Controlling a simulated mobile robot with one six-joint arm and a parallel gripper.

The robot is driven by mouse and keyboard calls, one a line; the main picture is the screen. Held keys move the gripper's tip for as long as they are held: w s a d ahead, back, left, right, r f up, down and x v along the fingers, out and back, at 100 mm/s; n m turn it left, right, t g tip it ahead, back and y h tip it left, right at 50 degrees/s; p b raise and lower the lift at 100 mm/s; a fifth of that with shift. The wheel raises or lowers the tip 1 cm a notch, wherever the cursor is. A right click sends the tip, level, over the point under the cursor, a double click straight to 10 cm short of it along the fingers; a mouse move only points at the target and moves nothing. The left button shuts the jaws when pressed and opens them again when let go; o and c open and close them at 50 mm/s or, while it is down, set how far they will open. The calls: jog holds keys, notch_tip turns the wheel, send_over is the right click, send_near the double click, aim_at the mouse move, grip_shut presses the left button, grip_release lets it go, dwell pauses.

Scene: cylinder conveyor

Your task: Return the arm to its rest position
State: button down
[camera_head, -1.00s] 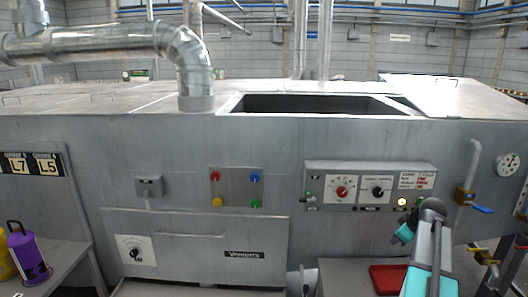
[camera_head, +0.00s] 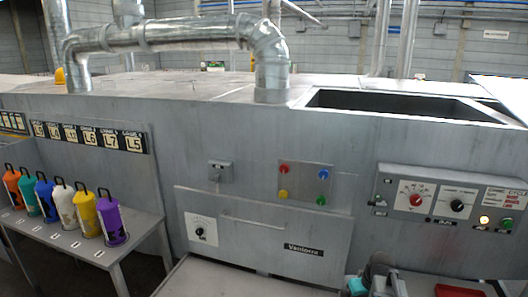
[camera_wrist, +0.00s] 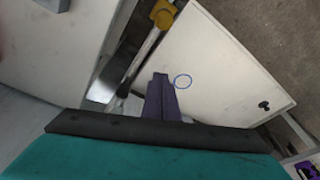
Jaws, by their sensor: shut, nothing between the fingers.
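My gripper (camera_wrist: 161,82) shows in the wrist view with its narrow purple-grey fingers together and nothing between them. Its teal body and dark bar fill the bottom of that view. The fingers appear over a white panel (camera_wrist: 215,65) with a blue ring on it; I cannot tell the distance to it. In the head view, part of my arm (camera_head: 378,275) with teal covers shows at the bottom edge, in front of the grey machine. The rest of the arm is cut off by the frame.
A large grey machine (camera_head: 130,130) with an open top hatch (camera_head: 400,102) and a control panel (camera_head: 445,200) stands ahead. A table (camera_head: 150,225) at left carries several coloured cylinders, including a purple cylinder (camera_head: 112,222). A red tray (camera_head: 458,291) lies at the lower right.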

jog(key=s+a+f+g, duration=0.1)
jog(key=s+a+f, duration=0.2)
jog(key=a, duration=0.2)
jog(key=s+a+f+m+g, duration=0.1)
jog(key=s+a+f, duration=0.2)
jog(key=a, duration=0.3)
jog(key=s+a+f+g, duration=0.1)
jog(key=s+a+f, duration=0.2)
jog(key=a, duration=0.2)
jog(key=s+f+g+b, duration=0.2)
jog(key=s+f+b, duration=0.4)
jog(key=s+f, duration=0.7)
jog(key=s+f+g+b, duration=0.3)
jog(key=s+f+b, duration=0.4)
jog(key=s+f, duration=0.6)
notch_tip(320, 180, down, 6)
jog(key=shift+r+h, duration=0.2)
jog(key=shift+h, duration=0.1)
